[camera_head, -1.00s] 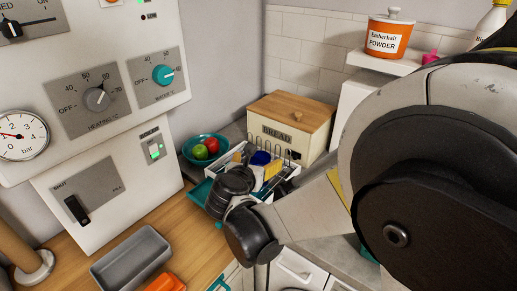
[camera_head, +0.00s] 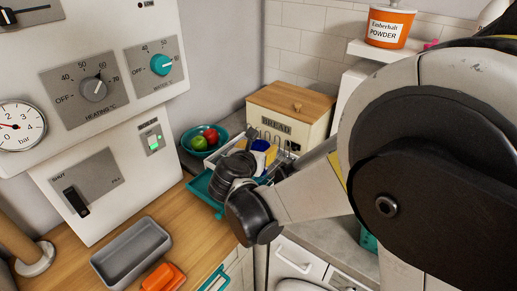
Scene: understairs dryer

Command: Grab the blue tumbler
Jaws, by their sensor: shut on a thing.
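The blue tumbler (camera_head: 260,145) shows as a small dark-blue patch at the dish rack (camera_head: 211,163), in front of the bread box. My gripper (camera_head: 264,152) reaches in from the lower right, with a dark finger on either side of the tumbler. It is shut on the tumbler. My black wrist hides most of the tumbler's lower part and the near side of the rack. I cannot tell whether the tumbler touches the rack.
A bread box (camera_head: 318,120) stands behind the rack, and a teal bowl (camera_head: 187,141) with fruit is at its left. A yellow item (camera_head: 271,157) is close to the tumbler. A grey tray (camera_head: 130,252) and an orange item (camera_head: 164,278) lie on the wooden counter.

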